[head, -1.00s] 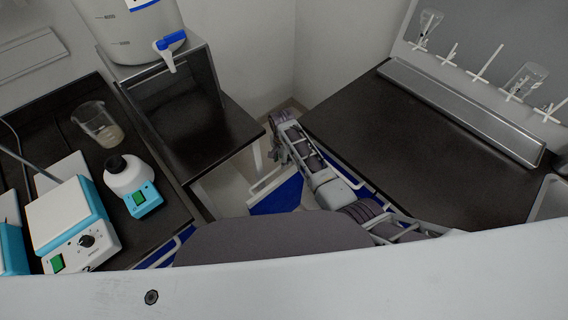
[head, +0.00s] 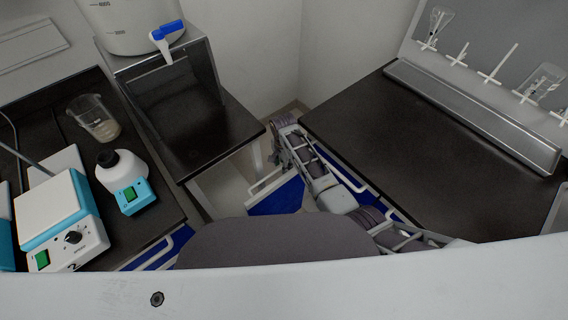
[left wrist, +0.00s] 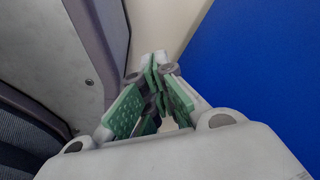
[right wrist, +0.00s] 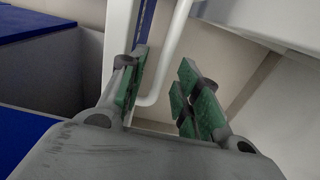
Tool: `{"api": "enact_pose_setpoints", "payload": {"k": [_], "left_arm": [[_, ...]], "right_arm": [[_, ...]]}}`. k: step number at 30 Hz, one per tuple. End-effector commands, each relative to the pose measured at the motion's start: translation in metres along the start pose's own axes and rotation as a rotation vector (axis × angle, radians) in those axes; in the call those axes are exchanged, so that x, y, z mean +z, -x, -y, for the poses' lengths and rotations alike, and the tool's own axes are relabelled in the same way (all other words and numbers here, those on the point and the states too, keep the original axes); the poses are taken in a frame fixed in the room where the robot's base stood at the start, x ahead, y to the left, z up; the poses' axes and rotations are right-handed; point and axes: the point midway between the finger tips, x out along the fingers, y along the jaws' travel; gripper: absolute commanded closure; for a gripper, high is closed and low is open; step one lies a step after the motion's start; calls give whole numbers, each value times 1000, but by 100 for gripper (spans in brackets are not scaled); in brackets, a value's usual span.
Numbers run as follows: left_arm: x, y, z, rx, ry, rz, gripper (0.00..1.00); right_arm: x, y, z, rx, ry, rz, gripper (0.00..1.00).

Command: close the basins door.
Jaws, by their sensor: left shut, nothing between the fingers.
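A blue cabinet door (head: 278,196) with a white bar handle (head: 264,181) shows low in the middle of the head view, partly hidden by my right arm. Which cabinet it belongs to is not clear. In the left wrist view a large blue panel (left wrist: 265,75) fills the right side, beside my left gripper (left wrist: 158,66). That gripper's green-padded fingers are together and empty; it is hidden in the head view. My right gripper (right wrist: 165,60) is open. In the right wrist view a white bent bar (right wrist: 168,55) passes between or beyond its fingers; whether it touches them is unclear.
A dark worktop (head: 420,150) with a metal ledge and glassware rack lies right. A water tank (head: 130,28) on a stand (head: 178,110), a beaker (head: 94,118) and bench instruments (head: 62,215) are left. A narrow floor gap (head: 225,188) lies between the benches.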

Motion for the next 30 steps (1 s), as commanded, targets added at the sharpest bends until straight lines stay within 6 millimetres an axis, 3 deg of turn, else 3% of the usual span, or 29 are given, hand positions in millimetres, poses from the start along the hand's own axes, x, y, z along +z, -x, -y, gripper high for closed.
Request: {"api": "enact_pose_setpoints", "payload": {"k": [6, 14, 30], "left_arm": [[0, 0, 0, 0, 0, -2, 100], [-6, 0, 2, -2, 0, -11, 100], [-5, 2, 3, -3, -1, -12, 100]], "right_arm": [[0, 0, 0, 0, 0, 0, 69], [0, 0, 0, 0, 0, 0, 100], [-2, 1, -2, 1, 1, 1, 100]]}}
